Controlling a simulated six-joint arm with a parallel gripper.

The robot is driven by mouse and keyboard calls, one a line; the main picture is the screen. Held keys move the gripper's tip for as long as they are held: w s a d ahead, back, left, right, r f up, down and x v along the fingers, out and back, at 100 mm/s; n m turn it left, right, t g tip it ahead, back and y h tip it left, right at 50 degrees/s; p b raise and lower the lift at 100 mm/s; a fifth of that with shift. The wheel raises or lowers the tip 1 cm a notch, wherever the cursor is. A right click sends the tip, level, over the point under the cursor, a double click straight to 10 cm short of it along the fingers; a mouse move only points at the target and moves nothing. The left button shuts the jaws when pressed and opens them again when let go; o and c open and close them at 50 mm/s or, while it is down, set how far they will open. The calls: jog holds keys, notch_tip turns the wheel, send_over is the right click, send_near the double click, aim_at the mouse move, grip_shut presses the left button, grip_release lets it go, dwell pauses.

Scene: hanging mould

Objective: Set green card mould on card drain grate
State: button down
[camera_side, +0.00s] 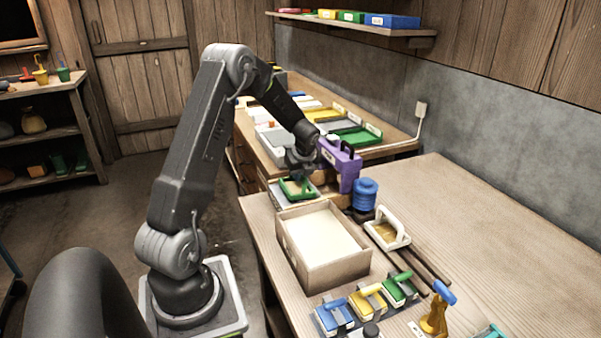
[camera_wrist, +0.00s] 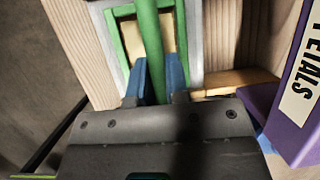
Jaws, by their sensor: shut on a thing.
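The green card mould (camera_side: 298,188) has a green frame, a green handle bar and a tan face. It is level over a pale grey-white frame (camera_side: 308,200), which looks like the card drain grate, at the far left of the bench. I cannot tell whether they touch. In the wrist view, the mould's green handle (camera_wrist: 149,40) runs between the blue fingertips of my gripper (camera_wrist: 158,78), which is shut on it. The pale grate edge (camera_wrist: 194,45) shows around the green frame. In the side view, my gripper (camera_side: 300,170) is directly above the mould.
A purple container (camera_side: 340,165) labelled PETALS in the wrist view (camera_wrist: 295,110) stands close on the right. A blue spool-like thing (camera_side: 365,194) is beside it. A wooden vat (camera_side: 325,270) with pale contents is in front. A white mould (camera_side: 402,240) lies on dark rails.

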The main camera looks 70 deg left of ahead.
jog(key=shift+f, duration=0.1)
jog(key=c, duration=1)
grip_release()
jog(key=shift+c, duration=0.2)
jog(key=w+v, duration=0.1)
jog(key=v, duration=1.3)
jog(key=s+d+r+n+t, duration=0.2)
jog(key=d+r+n, duration=0.3)
jog(key=d, duration=0.6)
jog(key=s+d+r+n+t+h, duration=0.1)
jog(key=s+d+n+h, duration=0.1)
jog(key=s+d+n, duration=0.4)
jog(key=s+d+n+t+h, duration=0.2)
jog(key=s+d+n, duration=0.4)
jog(key=d, duration=0.8)
jog(key=s, duration=0.3)
jog(key=shift+d+r+n+h, duration=0.3)
jog(key=shift+d+r+n, duration=0.05)
jog(key=shift+r+n, duration=0.05)
